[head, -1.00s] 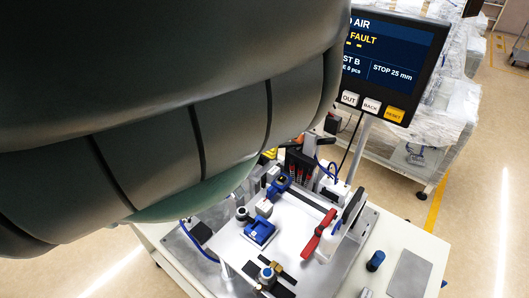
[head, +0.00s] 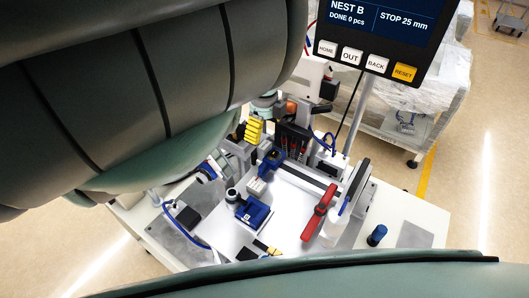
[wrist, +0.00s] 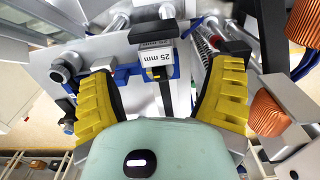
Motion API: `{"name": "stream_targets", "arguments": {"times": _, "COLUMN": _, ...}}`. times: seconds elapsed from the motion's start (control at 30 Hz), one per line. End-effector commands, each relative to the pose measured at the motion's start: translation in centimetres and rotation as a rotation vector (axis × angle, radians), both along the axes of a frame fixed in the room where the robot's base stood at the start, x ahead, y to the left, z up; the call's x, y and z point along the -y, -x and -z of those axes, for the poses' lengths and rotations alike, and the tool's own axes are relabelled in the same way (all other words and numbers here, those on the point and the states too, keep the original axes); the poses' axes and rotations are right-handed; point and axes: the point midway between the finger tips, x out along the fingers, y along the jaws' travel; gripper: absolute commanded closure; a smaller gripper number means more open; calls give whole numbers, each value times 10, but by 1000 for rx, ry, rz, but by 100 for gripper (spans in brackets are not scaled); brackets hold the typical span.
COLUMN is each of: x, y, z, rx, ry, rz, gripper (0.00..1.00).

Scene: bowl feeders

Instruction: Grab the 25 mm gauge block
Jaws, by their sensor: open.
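The gauge block (wrist: 163,52), pale with a "25 mm" label, shows at the upper middle of the wrist view, in front of a blue holder (wrist: 148,73). My gripper (wrist: 164,72) is open, with one yellow ribbed finger on each side of the picture. The block appears between and beyond the fingertips, apart from both; the remaining distance is hard to judge. In the head view the yellow fingers of my gripper (head: 253,130) are at the back left of the fixture. A small pale block by the blue parts (head: 256,186) may be the gauge block.
Copper coils (wrist: 268,113) are close to the right finger. A screen (head: 380,35) stands behind the table.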

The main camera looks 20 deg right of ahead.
Motion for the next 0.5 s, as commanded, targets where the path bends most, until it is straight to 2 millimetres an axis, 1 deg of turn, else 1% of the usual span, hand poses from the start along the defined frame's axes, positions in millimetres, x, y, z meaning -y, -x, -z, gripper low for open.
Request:
{"name": "stream_targets", "arguments": {"times": 0.27, "x": 1, "y": 4, "z": 10, "rx": -6, "ry": 1, "rz": 2, "gripper": 20}}
{"name": "stream_targets", "arguments": {"times": 0.5, "x": 1, "y": 10, "z": 32, "rx": -9, "ry": 2, "rz": 2, "gripper": 20}}
